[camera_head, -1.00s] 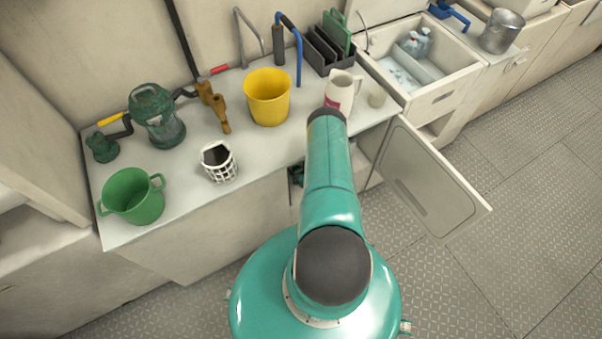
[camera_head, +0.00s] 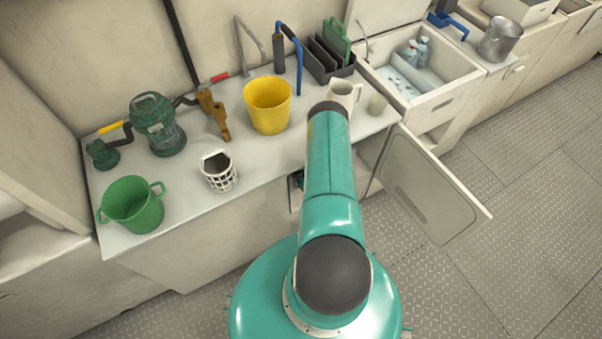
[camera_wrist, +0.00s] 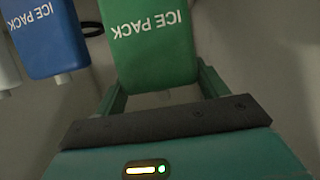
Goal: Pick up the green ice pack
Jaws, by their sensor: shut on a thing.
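The green ice pack (camera_wrist: 150,40), with white "ICE PACK" lettering upside down in the picture, fills the upper middle of the wrist view. My gripper (camera_wrist: 161,90) is shut on it, with one teal finger along each side of its lower end. The pack's far end runs out of the top of the picture. In the head view, my arm hides the gripper, and the green ice pack cannot be seen there.
A blue ice pack (camera_wrist: 42,38) stands close to the left in the wrist view. In the head view, a cabinet door (camera_head: 430,187) hangs open right of my arm. The counter above holds a green pot (camera_head: 133,206), yellow bucket (camera_head: 268,107) and white basket (camera_head: 219,173).

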